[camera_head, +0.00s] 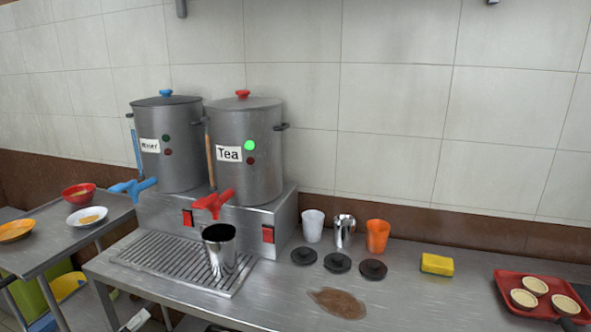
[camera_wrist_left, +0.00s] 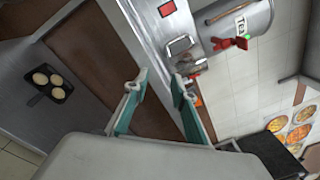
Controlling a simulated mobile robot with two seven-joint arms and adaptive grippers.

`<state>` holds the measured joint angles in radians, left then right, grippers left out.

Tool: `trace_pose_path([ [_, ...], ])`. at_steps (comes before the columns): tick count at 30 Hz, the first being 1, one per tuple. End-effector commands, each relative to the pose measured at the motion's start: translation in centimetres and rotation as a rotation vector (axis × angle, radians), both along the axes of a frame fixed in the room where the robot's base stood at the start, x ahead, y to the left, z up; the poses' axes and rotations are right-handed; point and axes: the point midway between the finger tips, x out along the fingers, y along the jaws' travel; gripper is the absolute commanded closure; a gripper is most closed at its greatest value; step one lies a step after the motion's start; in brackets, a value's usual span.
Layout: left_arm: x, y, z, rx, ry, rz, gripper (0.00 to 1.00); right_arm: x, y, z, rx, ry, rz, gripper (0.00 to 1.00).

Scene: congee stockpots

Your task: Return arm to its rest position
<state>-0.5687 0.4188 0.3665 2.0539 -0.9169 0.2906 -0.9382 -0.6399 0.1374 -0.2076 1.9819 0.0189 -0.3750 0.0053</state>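My left gripper shows in the left wrist view (camera_wrist_left: 157,85) with its two teal-edged fingers spread apart and nothing between them. In the head view only a small pale piece, perhaps part of my left arm, shows at the bottom edge. My right gripper is in neither view. A steel cup (camera_head: 219,250) stands upright on the grated drip tray (camera_head: 150,262), below the red tap (camera_head: 213,203) of the Tea stockpot (camera_head: 262,165). The cup looks dark inside. A green light is lit on the Tea pot.
A second stockpot (camera_head: 180,125) has a blue tap. White (camera_head: 313,226), steel (camera_head: 345,231) and orange (camera_head: 377,236) cups stand behind several dark lids. A brown spill (camera_head: 338,303), a yellow sponge (camera_head: 437,264) and a red tray (camera_head: 520,279) are on the counter. Bowls sit on the left table.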

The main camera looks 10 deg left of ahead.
Motion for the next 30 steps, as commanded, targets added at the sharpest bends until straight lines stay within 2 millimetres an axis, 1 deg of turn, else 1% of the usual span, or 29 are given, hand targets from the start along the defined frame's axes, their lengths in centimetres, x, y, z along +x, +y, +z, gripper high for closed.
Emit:
trace_pose_path([
  [1, -0.5, -1.2, -2.2, -0.175, 0.050, 0.031, 0.74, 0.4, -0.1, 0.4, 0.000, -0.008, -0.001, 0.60],
  [2, -0.8, -1.9, -3.7, -0.293, 0.083, 0.052, 0.74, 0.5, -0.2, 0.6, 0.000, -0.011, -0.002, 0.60],
  [3, -1.2, -3.1, -5.7, -0.456, 0.131, 0.085, 0.74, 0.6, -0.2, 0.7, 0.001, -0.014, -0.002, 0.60],
  [5, -2.2, -5.3, -9.1, -0.705, 0.212, 0.141, 0.74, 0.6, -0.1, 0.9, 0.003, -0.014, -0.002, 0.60],
  [6, -2.9, -6.9, -11.2, -0.860, 0.266, 0.179, 0.74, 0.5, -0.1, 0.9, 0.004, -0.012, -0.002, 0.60],
  [8, -4.1, -9.5, -14.2, -1.073, 0.346, 0.238, 0.74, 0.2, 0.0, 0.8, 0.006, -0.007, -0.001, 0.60],
  [9, -5.0, -11.4, -16.0, -1.205, 0.399, 0.276, 0.74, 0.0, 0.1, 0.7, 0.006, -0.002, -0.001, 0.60],
  [11, -6.4, -14.3, -18.4, -1.381, 0.476, 0.336, 0.74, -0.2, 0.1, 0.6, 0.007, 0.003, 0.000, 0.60],
  [12, -7.3, -16.1, -19.8, -1.482, 0.525, 0.374, 0.74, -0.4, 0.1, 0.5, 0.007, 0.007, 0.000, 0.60],
  [13, -8.0, -17.5, -20.7, -1.555, 0.559, 0.402, 0.74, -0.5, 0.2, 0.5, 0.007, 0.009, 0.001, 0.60],
  [15, -9.4, -20.3, -22.4, -1.691, 0.630, 0.461, 0.74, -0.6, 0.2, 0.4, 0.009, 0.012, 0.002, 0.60],
  [18, -11.0, -23.5, -23.9, -1.826, 0.706, 0.526, 0.74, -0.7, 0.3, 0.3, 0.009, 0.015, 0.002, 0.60],
  [21, -12.0, -25.2, -24.6, -1.898, 0.749, 0.564, 0.74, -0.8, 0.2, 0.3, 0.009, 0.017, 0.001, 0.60],
  [24, -12.4, -25.9, -24.9, -1.928, 0.766, 0.580, 0.74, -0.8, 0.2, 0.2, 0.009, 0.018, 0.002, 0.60],
  [30, -12.4, -25.9, -24.9, -1.928, 0.766, 0.581, 0.74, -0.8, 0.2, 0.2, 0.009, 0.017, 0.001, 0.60],
])
